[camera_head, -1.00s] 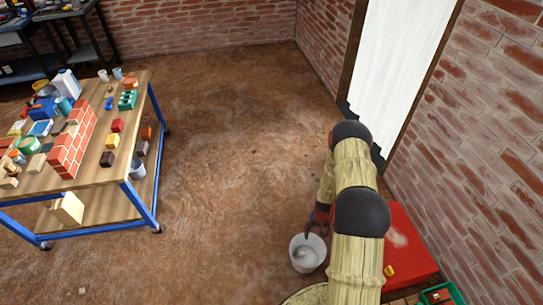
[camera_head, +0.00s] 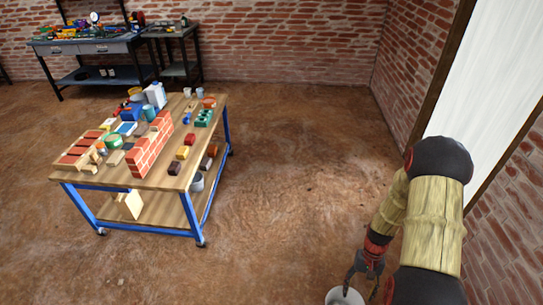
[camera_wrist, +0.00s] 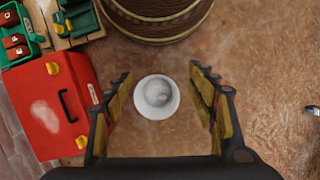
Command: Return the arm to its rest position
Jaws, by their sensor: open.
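My gripper (camera_head: 366,270) hangs low at the right of the head view, at the end of my bent arm, fingers pointing down. In the wrist view my gripper (camera_wrist: 160,105) has its two yellow-lined fingers wide apart with nothing between them. A white bucket (camera_wrist: 157,97) stands on the floor below, framed between the fingers, with a rounded pale thing inside. The bucket's rim also shows at the bottom edge of the head view (camera_head: 344,297). I cannot tell the exact gap between fingertips and bucket.
A red toolbox (camera_wrist: 58,108), a green crate (camera_wrist: 14,36) and a wooden barrel (camera_wrist: 156,20) stand close by. A wheeled wooden workbench (camera_head: 205,136) with a small brick wall (camera_head: 150,148) stands left. A doorway (camera_head: 480,80) is at right. The middle floor is clear.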

